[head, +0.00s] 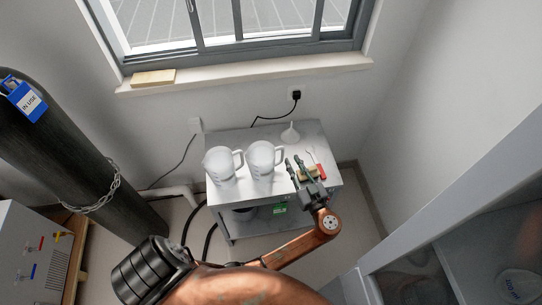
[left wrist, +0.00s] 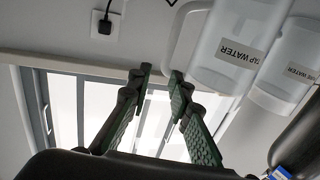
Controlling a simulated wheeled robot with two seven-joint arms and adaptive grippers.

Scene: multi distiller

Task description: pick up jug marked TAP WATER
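The jug marked TAP WATER (left wrist: 232,45) is white and translucent, with its label readable in the left wrist view. It appears to be the right-hand jug (head: 261,162) on the small table in the head view, upright, with its handle to the right. A second white jug (head: 221,170) stands to its left; it also shows in the left wrist view (left wrist: 291,65), its label only partly legible as WATER. My left gripper (head: 293,163) is open and empty, right of the marked jug. In the left wrist view its fingertips (left wrist: 159,76) are apart, near the handle. My right gripper is out of view.
The small grey table (head: 230,202) also bears a white funnel (head: 290,134) and a red-handled tool (head: 321,170) near my gripper. A dark gas cylinder (head: 75,150) stands left. A wall and window (head: 240,20) close off the back.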

